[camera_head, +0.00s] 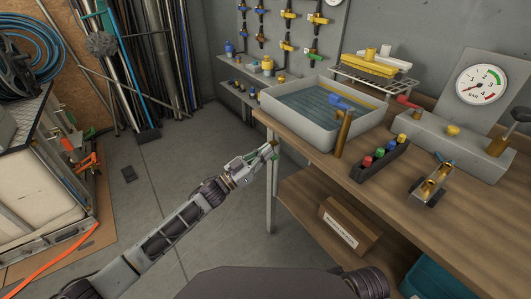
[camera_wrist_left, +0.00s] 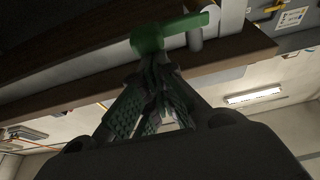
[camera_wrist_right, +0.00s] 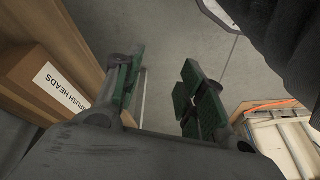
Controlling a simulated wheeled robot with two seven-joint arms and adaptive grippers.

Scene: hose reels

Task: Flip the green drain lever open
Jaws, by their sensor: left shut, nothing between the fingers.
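The green drain lever (camera_wrist_left: 170,32) shows in the left wrist view, beside a pale pipe stub under the bench edge. In the head view it is mostly hidden by my left gripper (camera_head: 271,150) at the bench's left corner. My left gripper also shows in the left wrist view (camera_wrist_left: 153,65), shut and empty, its fingertips close below the lever. I cannot tell whether they touch it. My right gripper (camera_wrist_right: 163,78) is open and empty in the right wrist view.
A grey water basin (camera_head: 310,128) stands on the wooden bench (camera_head: 330,175) above the left gripper. A bench leg (camera_head: 270,205) stands below. A cardboard box (camera_head: 347,232) sits on the lower shelf.

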